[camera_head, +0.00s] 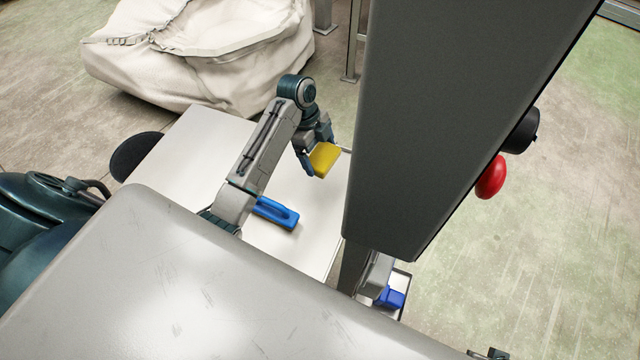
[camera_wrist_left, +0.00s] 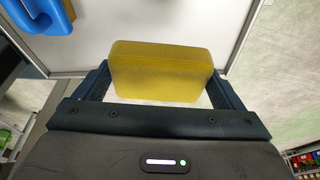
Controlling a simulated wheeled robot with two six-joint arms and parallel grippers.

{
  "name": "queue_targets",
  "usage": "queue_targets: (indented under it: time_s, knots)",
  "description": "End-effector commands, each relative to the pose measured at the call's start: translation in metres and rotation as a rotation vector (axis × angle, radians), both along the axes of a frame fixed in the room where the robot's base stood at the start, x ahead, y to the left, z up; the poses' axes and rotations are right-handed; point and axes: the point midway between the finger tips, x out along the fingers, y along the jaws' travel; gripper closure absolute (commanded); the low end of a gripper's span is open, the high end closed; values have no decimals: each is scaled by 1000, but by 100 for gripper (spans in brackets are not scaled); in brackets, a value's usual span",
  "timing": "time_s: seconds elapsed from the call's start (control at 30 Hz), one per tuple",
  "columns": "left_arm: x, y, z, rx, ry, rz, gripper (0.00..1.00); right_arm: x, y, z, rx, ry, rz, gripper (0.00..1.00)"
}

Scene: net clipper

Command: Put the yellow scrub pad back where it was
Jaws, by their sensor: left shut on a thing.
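The yellow scrub pad (camera_head: 325,159) is held in my left gripper (camera_head: 320,154), near the far right corner of the white table (camera_head: 312,215). In the left wrist view the pad (camera_wrist_left: 160,72) sits between the two dark fingers (camera_wrist_left: 160,88), one at each end of it. The white tabletop and its raised metal edge show behind the pad. I cannot tell whether the pad touches the table. My right gripper cannot be made out.
A blue-handled tool (camera_head: 275,213) lies on the white table, next to my left arm. A large pale sack (camera_head: 215,50) stands behind the table. A tall grey column (camera_head: 440,110) rises to the right. A blue item (camera_head: 391,298) shows low behind it. Tabletop between tool and pad is bare.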

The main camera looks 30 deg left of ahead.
Motion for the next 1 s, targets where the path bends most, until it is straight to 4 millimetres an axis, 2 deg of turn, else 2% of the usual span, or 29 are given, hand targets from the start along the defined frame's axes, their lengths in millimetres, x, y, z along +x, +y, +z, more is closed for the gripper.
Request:
queue_targets:
  time_s: [0.17, 0.4, 0.67, 0.87, 1.0]
  knots:
    - [8, 10, -5, 1, 1, -90, 28, -2, 2, 20, -1, -10, 4, 39]
    - [7, 10, -48, -1, 4, -101, 28, -3, 4, 34, -1, -20, 5, 39]
    - [7, 10, -71, 1, 1, -100, 28, -4, 4, 42, -2, -24, 7, 39]
    - [7, 10, -98, 1, 1, -100, 28, -5, 5, 48, -2, -29, 7, 39]
    - [7, 10, -100, 2, -1, -100, 28, -4, 6, 57, 0, -37, 8, 39]
